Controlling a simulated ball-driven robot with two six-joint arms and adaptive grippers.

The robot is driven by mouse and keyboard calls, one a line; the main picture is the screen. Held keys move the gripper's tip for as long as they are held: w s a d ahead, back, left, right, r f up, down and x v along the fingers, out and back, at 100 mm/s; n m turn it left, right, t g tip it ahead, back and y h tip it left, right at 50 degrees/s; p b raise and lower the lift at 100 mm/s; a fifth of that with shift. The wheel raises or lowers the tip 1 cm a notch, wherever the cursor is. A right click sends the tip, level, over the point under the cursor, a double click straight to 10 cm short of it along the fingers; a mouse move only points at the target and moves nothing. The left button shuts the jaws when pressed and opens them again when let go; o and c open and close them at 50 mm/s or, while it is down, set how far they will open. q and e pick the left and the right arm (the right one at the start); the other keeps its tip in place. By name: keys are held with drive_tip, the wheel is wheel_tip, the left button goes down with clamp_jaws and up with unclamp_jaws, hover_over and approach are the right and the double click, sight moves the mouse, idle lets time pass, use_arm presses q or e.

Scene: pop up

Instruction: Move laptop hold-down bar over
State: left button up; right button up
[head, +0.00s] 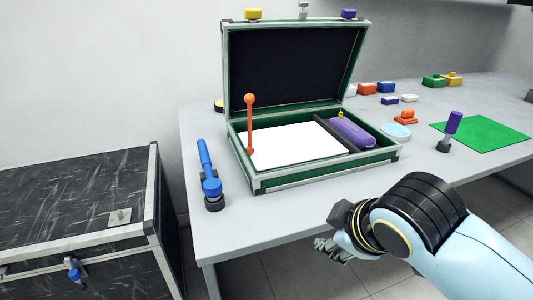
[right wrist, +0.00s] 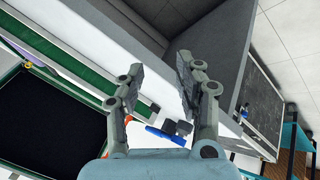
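An open green case with metal edges (head: 282,181) stands on the table, its black-lined lid (head: 295,65) raised. An orange bar with rounded ends (head: 250,125), likely the hold-down bar, stands upright at the left of a flat white panel (head: 290,142) in the case, likely the laptop. A dark divider and a purple block (head: 352,134) lie right of the panel. My right gripper (head: 330,246) is in front of the table's front edge, apart from the case. In the right wrist view its two fingers (right wrist: 160,65) are spread with nothing between them. My left gripper is out of view.
A blue-handled lever (head: 208,172) stands left of the case and a purple-topped lever (head: 451,130) right of it. A white-blue disc (head: 396,132) and orange block (head: 405,117) lie nearby. A dark trunk (head: 75,200) stands at the left. The table front (head: 250,228) is clear.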

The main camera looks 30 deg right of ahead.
drive_tip(key=w+d+r+n+t+h, duration=0.2)
drive_tip(key=w+r+n+t, duration=0.5)
drive_tip(key=w, duration=0.5)
drive_tip(key=n+t, duration=0.4)
drive_tip(key=n, duration=0.8)
approach(251, 101)
drive_tip(key=w, duration=0.2)
drive_tip(key=b+x, duration=0.1)
drive_tip(key=x, duration=0.1)
drive_tip(key=b+x, duration=0.1)
drive_tip(key=x, duration=0.2)
drive_tip(key=b+x, duration=0.1)
drive_tip(key=x, duration=0.2)
drive_tip(key=shift+d, duration=0.25)
drive_tip(key=shift+s, duration=0.15)
drive_tip(key=shift+c, duration=1)
drive_tip(key=shift+s+r, duration=0.1)
clamp_jaws()
